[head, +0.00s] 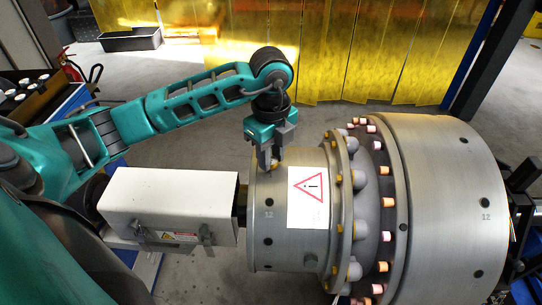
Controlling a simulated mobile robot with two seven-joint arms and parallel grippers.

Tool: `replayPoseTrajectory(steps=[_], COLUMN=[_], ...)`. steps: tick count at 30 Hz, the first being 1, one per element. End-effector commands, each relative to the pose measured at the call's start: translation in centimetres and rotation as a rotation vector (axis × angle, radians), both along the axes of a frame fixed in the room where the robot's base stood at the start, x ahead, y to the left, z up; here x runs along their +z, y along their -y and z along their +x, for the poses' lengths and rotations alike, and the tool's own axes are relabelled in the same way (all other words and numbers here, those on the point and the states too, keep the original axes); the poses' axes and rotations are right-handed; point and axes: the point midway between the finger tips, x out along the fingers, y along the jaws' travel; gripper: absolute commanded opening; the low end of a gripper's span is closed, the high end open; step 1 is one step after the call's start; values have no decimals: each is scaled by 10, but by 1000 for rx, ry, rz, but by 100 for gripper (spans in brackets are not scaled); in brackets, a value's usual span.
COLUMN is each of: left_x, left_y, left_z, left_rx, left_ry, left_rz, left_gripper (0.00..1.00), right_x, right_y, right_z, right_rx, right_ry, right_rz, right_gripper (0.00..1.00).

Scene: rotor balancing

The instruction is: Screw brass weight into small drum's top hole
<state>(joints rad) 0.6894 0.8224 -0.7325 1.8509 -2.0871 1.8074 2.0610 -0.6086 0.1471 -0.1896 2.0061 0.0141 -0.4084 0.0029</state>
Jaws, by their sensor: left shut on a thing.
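The small drum (283,247) is the narrower grey metal cylinder, lying on its side in the middle of the head view. Dark holes run around its left part, one just above a "12" mark. My left gripper (271,164) points down at the drum's upper side, near its left end. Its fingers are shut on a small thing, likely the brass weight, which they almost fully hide. I cannot tell whether it touches the drum or sits in a hole; the top hole is hidden behind the fingers. My right gripper is not in view.
The large drum (449,180) joins the small drum on the right, past a flange with bolts and orange-tipped studs. A white box-shaped cover (168,200) stands left of the small drum, below my left arm. Yellow curtains (350,50) hang behind. A black bin (130,40) stands on the floor.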

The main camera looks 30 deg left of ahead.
Motion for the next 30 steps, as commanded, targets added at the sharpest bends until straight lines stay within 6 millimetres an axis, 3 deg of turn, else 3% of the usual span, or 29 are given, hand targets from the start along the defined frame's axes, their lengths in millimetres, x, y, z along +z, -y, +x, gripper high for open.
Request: replayPoseTrajectory(steps=[12, 23, 27, 30], left_x=[-4, -3, -3, -5], left_y=[0, 1, 1, 0], left_z=[-1, -1, -1, -1], left_rx=[-536, -572, -571, -725], left_ry=[-4, -6, -6, -4], left_rz=[0, -1, -1, 0], left_gripper=[1, 1, 1, 1], right_x=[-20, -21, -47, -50], right_y=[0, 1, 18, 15], right_z=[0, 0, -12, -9], right_rx=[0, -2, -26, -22], right_ry=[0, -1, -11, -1], right_rz=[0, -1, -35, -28], right_gripper=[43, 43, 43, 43])
